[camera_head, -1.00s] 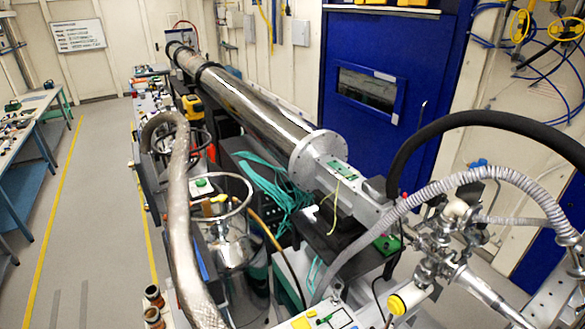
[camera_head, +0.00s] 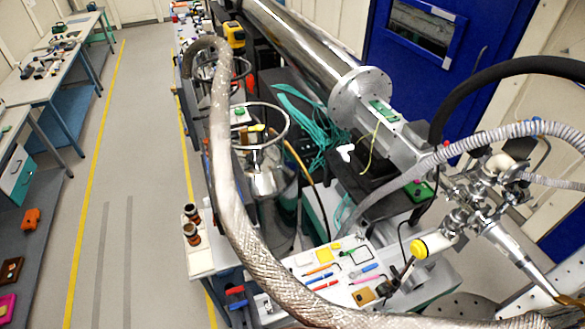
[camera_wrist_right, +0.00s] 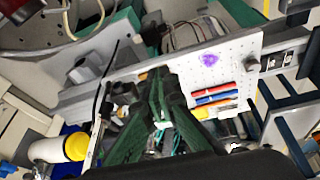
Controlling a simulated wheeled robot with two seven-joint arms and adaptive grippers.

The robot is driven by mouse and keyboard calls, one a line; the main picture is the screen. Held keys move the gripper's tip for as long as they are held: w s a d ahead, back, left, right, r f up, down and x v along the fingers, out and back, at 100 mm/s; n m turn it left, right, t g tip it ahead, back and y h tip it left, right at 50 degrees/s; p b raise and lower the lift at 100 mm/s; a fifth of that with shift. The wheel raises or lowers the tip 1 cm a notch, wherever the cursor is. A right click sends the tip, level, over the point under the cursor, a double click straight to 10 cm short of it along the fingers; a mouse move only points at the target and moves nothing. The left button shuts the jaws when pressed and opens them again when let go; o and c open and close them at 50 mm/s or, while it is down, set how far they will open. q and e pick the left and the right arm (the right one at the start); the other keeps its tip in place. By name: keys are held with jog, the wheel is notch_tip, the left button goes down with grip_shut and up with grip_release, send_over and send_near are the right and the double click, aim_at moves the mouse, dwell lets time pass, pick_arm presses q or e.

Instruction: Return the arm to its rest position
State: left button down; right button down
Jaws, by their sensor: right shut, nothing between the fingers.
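My right gripper (camera_wrist_right: 160,118) shows in the right wrist view as two dark green fingers, drawn together and holding nothing. A white board (camera_wrist_right: 225,62) with red, blue and orange pens lies beyond the fingers and to their right. I cannot make out the right gripper for certain in the head view. My left gripper shows in neither view now. The rest position itself has no visible mark.
A white tool board (camera_head: 335,262) with pens lies on the near bench. A yellow-capped cylinder (camera_head: 430,243), a thick braided hose (camera_head: 232,205), a steel tube (camera_head: 300,42) and teal cables (camera_head: 305,120) crowd the middle. Clear grey floor (camera_head: 130,200) lies left.

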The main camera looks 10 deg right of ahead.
jog(key=s+f+g+b, duration=0.25)
jog(key=f+b, duration=0.85)
jog(key=f, duration=2.9)
jog(key=s+f+b, duration=0.4)
jog(key=s+f, duration=0.6)
jog(key=f, duration=0.2)
jog(key=s+f+n+b, duration=0.1)
jog(key=s+f+b, duration=0.2)
jog(key=s+f, duration=0.7)
notch_tip(320, 180, down, 3)
jog(key=shift+a+r+y+b, duration=0.1)
jog(key=shift+a+y+b, duration=0.15)
jog(key=shift+y+b, duration=0.1)
jog(key=shift+g, duration=0.25)
